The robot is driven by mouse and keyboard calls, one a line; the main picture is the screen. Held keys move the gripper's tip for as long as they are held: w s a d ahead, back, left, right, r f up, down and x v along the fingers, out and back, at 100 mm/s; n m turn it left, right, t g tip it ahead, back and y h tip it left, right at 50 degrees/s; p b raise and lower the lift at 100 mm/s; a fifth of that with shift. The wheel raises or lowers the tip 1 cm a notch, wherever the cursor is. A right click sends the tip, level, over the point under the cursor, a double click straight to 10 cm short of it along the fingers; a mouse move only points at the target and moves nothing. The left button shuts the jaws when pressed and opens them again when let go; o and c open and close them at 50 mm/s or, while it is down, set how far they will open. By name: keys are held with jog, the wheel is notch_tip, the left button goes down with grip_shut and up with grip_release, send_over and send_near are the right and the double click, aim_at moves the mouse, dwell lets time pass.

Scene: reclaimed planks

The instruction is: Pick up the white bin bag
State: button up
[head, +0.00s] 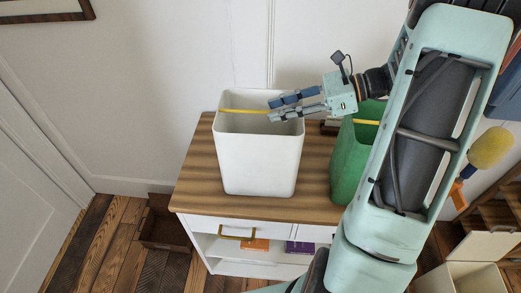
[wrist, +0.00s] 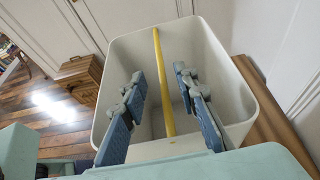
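The white bin bag (head: 258,160) looks like a tall, open-topped white container with a yellow strap across its mouth. It stands upright on the wooden top of a white cabinet. In the wrist view its open mouth (wrist: 236,95) fills the middle, and the yellow strap (wrist: 164,90) runs lengthwise across it. My gripper (head: 269,108) is at the bag's mouth, reaching in from the right. In the wrist view its two blue fingers are apart, one on each side of the strap, with gaps between. It is open and holds nothing.
A green container (head: 350,160) with a yellow strap stands just right, partly hidden by my arm. The cabinet top (head: 198,180) has a little free room at the left. A brown wooden box (head: 163,228) sits on the floor. A wall is close behind.

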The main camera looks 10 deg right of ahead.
aim_at(260, 112)
jog(key=x, duration=0.5)
jog(key=shift+w+a+r, duration=0.1)
jog(key=shift+a+r, duration=0.05)
jog(key=shift+c, duration=0.3)
grip_shut()
